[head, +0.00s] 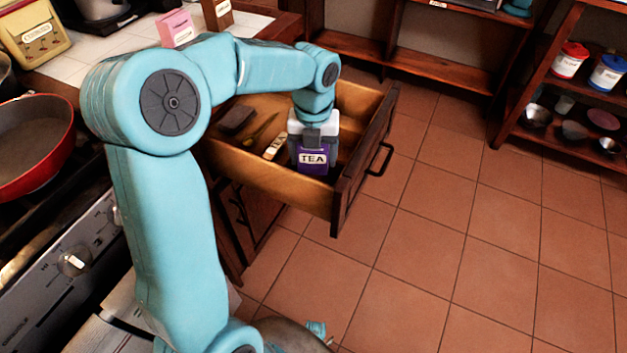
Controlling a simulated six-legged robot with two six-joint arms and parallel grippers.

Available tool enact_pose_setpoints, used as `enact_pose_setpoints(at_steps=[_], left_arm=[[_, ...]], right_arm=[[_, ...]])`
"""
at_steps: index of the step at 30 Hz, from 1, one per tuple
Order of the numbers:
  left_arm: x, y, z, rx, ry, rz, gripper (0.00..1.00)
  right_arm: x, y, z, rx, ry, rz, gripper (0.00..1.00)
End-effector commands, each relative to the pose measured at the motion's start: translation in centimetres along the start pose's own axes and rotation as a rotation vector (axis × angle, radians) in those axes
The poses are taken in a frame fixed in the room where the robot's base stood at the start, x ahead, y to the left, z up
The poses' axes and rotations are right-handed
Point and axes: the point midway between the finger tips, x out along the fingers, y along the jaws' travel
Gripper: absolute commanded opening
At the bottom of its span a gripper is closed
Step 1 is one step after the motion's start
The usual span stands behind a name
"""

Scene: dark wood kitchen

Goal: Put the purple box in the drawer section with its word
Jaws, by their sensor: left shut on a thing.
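The purple box (313,161) carries a white label reading TEA and is upright in the open drawer (275,180), near the drawer's front. My left gripper (314,138) reaches down from above and is shut on the purple box. I cannot tell whether the box touches the drawer floor. A small light label (276,146) with dark letters lies in the drawer just left of the box; its word is too small to read surely. The gripper and box hide part of the drawer's inside.
A dark block (237,119) and a thin greenish item (263,128) lie in the drawer's back left. A pink box (175,28) and a brown box (217,14) stand on the tiled counter. A red pan (35,145) is at left. The floor at right is clear.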

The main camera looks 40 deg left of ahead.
Motion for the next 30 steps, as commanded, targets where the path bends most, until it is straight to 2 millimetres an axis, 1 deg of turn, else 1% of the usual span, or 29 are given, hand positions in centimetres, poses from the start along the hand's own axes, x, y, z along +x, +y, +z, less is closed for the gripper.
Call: enact_pose_setpoints(at_steps=[1, 5, 10, 13, 16, 23, 27, 28, 29, 30], left_arm=[[0.9, 0.0, 0.0, 0.000, 0.002, 0.001, 0.41], [1.9, 0.0, 0.0, 0.000, 0.001, 0.000, 0.41], [5.2, 0.0, 0.0, 0.001, 0.003, 0.001, 0.41], [6.7, 0.0, 0.0, 0.000, 0.002, 0.001, 0.41], [7.2, 0.0, 0.0, 0.000, 0.000, 0.000, 0.41], [7.2, 0.0, 0.0, 0.000, -0.001, -0.001, 0.41], [7.6, 0.0, 0.0, 0.000, 0.000, 0.000, 0.41], [7.5, 0.0, 0.0, 0.000, 0.000, 0.000, 0.84], [7.5, 0.0, 0.0, 0.000, 0.000, 0.000, 0.94], [7.5, 0.0, 0.0, 0.000, 0.000, 0.000, 1.00]], right_arm=[[0.4, 0.1, 0.0, 0.000, 0.000, 0.000, 0.43], [0.6, 0.2, 0.0, 0.000, 0.000, 0.000, 0.43], [1.7, 0.6, 0.0, 0.000, 0.000, 0.000, 0.43], [2.1, 0.8, 0.0, 0.000, 0.000, 0.000, 0.43], [2.2, 0.8, 0.0, 0.000, 0.000, 0.000, 0.43], [2.1, 0.8, 0.0, 0.000, 0.000, 0.000, 0.43], [2.3, 0.8, 0.0, 0.000, 0.000, 0.000, 0.43], [2.2, 0.8, 0.0, 0.000, 0.000, 0.000, 0.43], [2.2, 0.8, 0.0, 0.000, 0.000, 0.000, 0.43], [2.2, 0.8, 0.0, 0.000, 0.000, 0.000, 0.43]])
